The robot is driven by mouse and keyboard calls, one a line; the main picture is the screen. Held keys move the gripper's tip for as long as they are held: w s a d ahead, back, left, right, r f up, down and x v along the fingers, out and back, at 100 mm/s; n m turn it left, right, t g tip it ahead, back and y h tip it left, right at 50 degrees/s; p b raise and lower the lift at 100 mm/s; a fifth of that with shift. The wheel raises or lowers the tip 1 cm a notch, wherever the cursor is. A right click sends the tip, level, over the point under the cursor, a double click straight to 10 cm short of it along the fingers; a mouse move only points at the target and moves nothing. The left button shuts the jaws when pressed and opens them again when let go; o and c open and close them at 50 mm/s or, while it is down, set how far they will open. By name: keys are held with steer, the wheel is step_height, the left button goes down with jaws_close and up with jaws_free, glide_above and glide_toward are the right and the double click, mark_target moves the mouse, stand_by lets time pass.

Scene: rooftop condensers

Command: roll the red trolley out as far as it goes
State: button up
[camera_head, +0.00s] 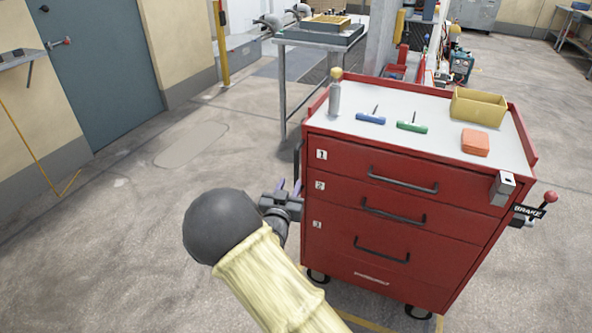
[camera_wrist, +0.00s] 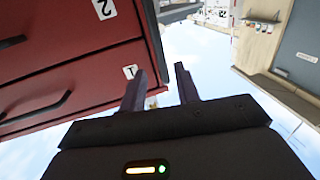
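The red trolley (camera_head: 395,215) stands upright in the right half of the head view, with three numbered drawers, black pulls and castors below. A dark upright handle (camera_head: 298,162) shows at its left side. A red-knobbed lever (camera_head: 549,198) labelled BRAKE sticks out at its right side. My gripper (camera_head: 289,186) is beside the trolley's left front edge, just below the handle. In the wrist view its two fingers (camera_wrist: 161,88) are apart, with the red drawer fronts (camera_wrist: 70,65) to the left. A dark bar or edge (camera_wrist: 152,45) runs down towards the gap; I cannot tell whether it lies between the fingers.
On the trolley top are a bottle (camera_head: 335,95), blue (camera_head: 371,119) and green (camera_head: 412,127) T-handled tools, an orange block (camera_head: 475,142) and a yellow bin (camera_head: 478,106). A metal table (camera_head: 318,38) stands behind. Floor on the left is clear, before a grey door (camera_head: 100,65).

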mark_target(295, 169)
steer(key=w, duration=0.3)
steer(key=w+d, duration=0.1)
steer(key=w, duration=0.2)
steer(key=w+b, duration=0.1)
steer(key=w, duration=0.2)
steer(key=shift+d, duration=0.2)
steer(key=shift+c, duration=0.4)
jaws_close()
steer(key=shift+a, duration=0.1)
stand_by(0.5)
